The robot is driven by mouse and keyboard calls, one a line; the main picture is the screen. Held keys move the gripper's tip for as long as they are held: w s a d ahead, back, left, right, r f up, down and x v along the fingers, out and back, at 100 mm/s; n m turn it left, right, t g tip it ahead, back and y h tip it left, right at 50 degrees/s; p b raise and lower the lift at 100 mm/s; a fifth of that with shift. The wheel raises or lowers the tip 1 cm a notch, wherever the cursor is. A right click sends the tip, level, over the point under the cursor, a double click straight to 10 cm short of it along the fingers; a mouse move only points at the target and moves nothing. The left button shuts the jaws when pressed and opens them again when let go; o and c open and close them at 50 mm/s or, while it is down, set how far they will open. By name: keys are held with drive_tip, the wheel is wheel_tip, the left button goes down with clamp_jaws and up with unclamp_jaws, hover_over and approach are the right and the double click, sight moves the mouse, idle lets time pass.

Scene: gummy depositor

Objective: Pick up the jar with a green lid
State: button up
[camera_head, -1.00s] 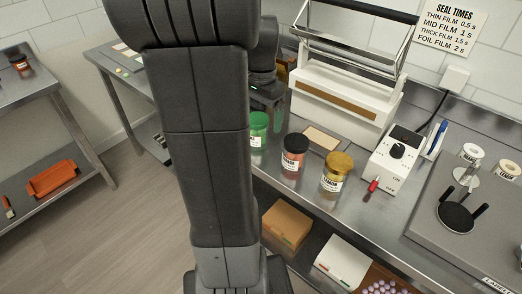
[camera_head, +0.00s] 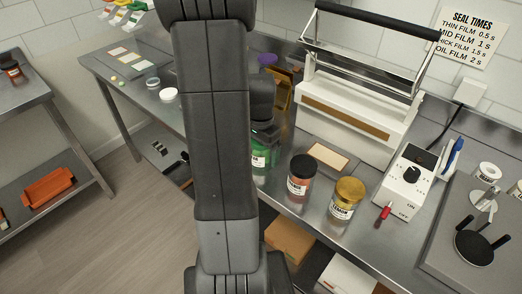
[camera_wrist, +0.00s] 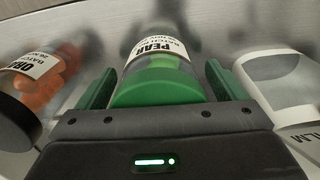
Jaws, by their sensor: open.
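The jar with a green lid (camera_head: 260,160) stands on the steel counter, left of the black-lidded and gold-lidded jars. My arm partly hides it in the head view. In the wrist view its green lid (camera_wrist: 158,88) faces the camera and its white label reads PEAR. My gripper (camera_wrist: 160,82) is open, with one green-padded finger on each side of the lid. Gaps show between the pads and the lid, so I see no clear grip.
A black-lidded orange jar (camera_head: 301,178) stands close by on the right, then a gold-lidded jar (camera_head: 346,199). A white sealer (camera_head: 354,114) stands behind, with a white control box (camera_head: 406,181) at right. A brown pouch (camera_head: 281,92) stands behind my gripper.

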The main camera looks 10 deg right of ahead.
drive_tip(key=shift+f, duration=0.25)
drive_tip(key=c, duration=1.1)
drive_tip(key=shift+r, duration=0.15)
wheel_tip(320, 180, up, 10)
drive_tip(key=shift+f, duration=0.1)
drive_tip(key=o, duration=0.3)
drive_tip(key=c, duration=0.7)
